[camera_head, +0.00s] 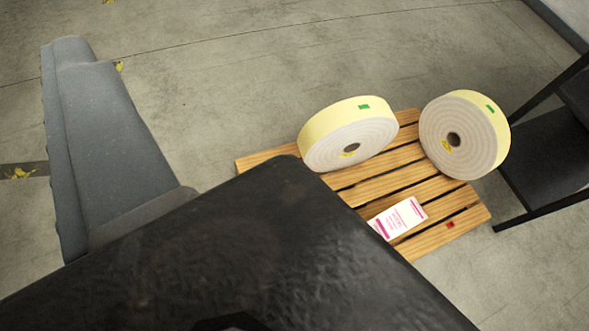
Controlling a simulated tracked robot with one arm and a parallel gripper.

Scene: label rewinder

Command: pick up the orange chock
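I see no orange chock in this view. No gripper fingers can be made out. A very dark shape cuts the bottom edge, and I cannot tell what it is. A large black, slightly shiny surface (250,245) fills the lower middle and hides the floor and part of the pallet behind it.
A wooden slatted pallet (265,158) stands on the concrete floor. Two pale yellow-edged rolls (350,133) (463,135), a white-and-pink label (400,217) and a small red spot (450,225) are on it. A grey padded shape (110,140) is left, a dark-framed object (550,155) right.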

